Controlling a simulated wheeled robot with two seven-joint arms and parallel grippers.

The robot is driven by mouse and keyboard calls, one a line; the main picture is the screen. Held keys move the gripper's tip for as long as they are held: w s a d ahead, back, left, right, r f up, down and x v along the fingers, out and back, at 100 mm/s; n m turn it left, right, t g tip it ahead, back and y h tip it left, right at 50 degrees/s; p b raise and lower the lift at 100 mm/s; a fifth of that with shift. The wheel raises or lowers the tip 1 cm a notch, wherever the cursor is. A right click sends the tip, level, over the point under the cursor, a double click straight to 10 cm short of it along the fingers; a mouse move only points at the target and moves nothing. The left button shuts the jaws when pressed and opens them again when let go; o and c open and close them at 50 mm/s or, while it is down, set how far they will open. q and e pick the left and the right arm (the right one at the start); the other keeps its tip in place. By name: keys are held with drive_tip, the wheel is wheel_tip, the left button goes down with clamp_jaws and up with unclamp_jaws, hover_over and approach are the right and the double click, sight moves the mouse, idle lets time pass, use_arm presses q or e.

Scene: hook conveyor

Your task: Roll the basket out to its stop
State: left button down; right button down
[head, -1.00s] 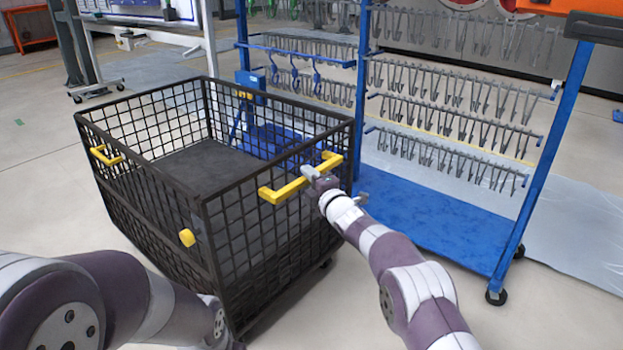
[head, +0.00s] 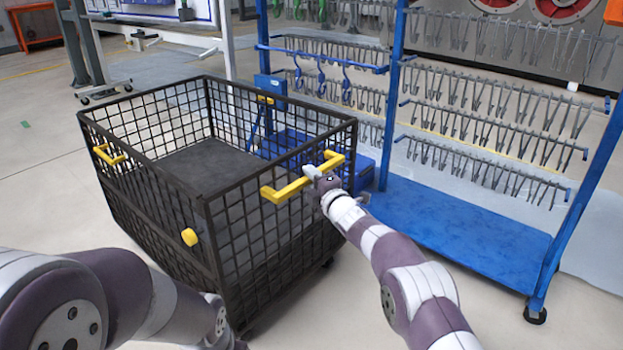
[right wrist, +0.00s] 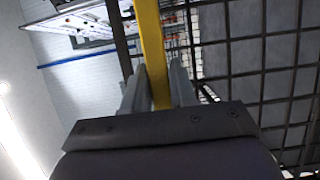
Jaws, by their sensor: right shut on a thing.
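The basket (head: 207,217) is a black wire-mesh cart with a dark floor, standing on the grey floor in the middle left of the head view. It carries a yellow handle (head: 283,192) on its near right side, and another yellow handle (head: 108,154) on its left side. My right gripper (head: 322,172) is shut on the near right handle. In the right wrist view the yellow bar (right wrist: 152,50) runs between the two fingers, with the mesh beside it. My left arm shows at the lower left in front of the basket; its gripper fingers are not visible.
A blue rack (head: 470,222) with rows of grey hooks stands to the right of the basket on casters. A blue hook stand (head: 271,84) is behind the basket. Open floor (head: 45,190) lies to the left.

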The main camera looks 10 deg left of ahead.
drive_tip(key=shift+s+a+f, duration=0.1)
drive_tip(key=shift+a+f, duration=0.1)
drive_tip(key=shift+f, duration=0.05)
drive_tip(key=c, duration=1)
unclamp_jaws()
drive_tip(key=shift+r, duration=0.15)
drive_tip(key=shift+s+d, duration=0.1)
drive_tip(key=p+v, duration=0.5)
drive_tip(key=v, duration=0.7)
drive_tip(key=shift+s+d, duration=0.15)
drive_tip(key=shift+s, duration=0.05)
